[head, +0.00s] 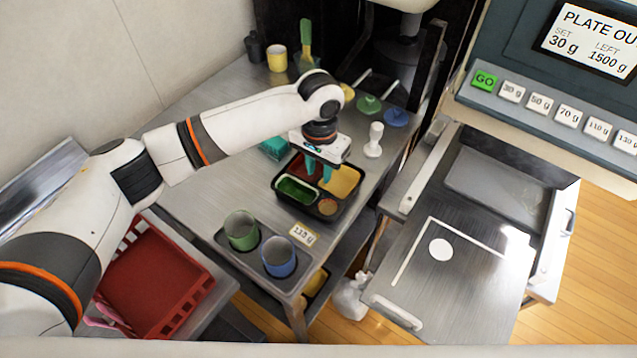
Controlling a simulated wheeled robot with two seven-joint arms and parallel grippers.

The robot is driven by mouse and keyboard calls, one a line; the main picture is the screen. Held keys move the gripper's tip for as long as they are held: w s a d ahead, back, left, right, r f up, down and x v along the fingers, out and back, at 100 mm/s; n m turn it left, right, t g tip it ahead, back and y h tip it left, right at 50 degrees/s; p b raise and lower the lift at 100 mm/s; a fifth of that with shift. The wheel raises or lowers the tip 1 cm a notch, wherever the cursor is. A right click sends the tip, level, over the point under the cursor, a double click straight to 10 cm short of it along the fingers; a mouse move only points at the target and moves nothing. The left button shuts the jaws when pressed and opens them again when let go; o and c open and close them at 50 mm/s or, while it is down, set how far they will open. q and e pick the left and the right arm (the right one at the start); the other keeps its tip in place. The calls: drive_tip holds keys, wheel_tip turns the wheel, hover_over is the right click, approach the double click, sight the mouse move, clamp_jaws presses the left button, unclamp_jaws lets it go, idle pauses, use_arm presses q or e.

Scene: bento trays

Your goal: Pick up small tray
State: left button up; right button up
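A small black tray (318,215) with several compartments sits on the steel counter. Its compartments show green, red, yellow and a small round brown patch. My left gripper (319,176) points down over the tray's middle, with its two teal fingers a little apart. The fingertips are at or just above the compartments; I cannot tell whether they touch the tray. Nothing is clearly held between them. The gripper body hides part of the tray's far side. My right gripper is not in view.
A green cup (241,231) and a blue cup (279,258) stand in a holder at the counter's front, beside a "130 g" label (303,234). A white stamp-like object (374,140) stands right of the tray. A red basket (160,276) is at lower left. A steel machine platform (455,285) is at right.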

sight(318, 181)
use_arm(q)
drive_tip(key=shift+a+f, duration=0.15)
drive_tip(key=shift+f, duration=1.65)
clamp_jaws()
